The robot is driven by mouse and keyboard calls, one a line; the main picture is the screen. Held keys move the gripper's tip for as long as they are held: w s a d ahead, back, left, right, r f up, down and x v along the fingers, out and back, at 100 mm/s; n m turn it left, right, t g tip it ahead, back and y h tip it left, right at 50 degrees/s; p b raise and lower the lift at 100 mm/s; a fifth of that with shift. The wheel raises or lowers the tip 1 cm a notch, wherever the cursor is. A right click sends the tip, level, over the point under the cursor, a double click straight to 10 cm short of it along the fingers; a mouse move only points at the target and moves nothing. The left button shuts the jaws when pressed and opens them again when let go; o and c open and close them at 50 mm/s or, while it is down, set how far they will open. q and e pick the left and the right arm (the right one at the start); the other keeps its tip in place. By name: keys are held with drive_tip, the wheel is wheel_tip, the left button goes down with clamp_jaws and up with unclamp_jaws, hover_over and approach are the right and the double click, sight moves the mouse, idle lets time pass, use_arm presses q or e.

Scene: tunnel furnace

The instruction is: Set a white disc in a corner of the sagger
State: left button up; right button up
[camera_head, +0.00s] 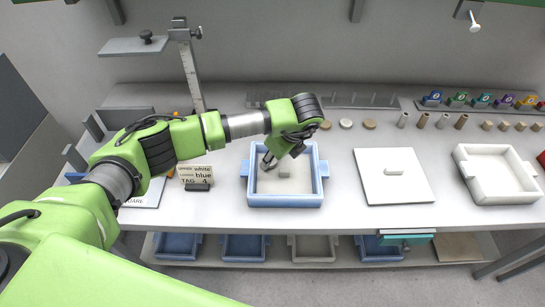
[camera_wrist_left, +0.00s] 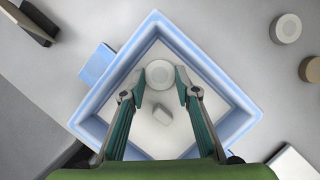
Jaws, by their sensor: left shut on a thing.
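The blue-walled sagger (camera_head: 286,201) stands on the bench with a pale floor inside; it fills the middle of the left wrist view (camera_wrist_left: 96,102). My left gripper (camera_head: 268,162) reaches down into it from above. In the left wrist view my left gripper (camera_wrist_left: 161,76) is shut on a white disc (camera_wrist_left: 160,72), one finger on each side. The disc is near the sagger's corner at the top of that view; I cannot tell whether it touches the floor. A small grey block (camera_wrist_left: 162,114) lies near the middle of the floor, also visible in the head view (camera_head: 284,174). My right gripper is not in view.
More discs (camera_head: 346,124) and several small cylinders (camera_head: 422,120) stand behind on the bench. A white lid (camera_head: 394,166) with a handle and a white tray (camera_head: 470,185) are to the right. A tag sign (camera_head: 195,175) stands left of the sagger.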

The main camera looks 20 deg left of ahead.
use_arm(q)
drive_tip(key=shift+f, duration=0.25)
drive_tip(key=o, duration=1.1)
drive_tip(key=shift+r, duration=0.15)
drive_tip(key=v, duration=1.2)
drive_tip(key=shift+d, duration=0.1)
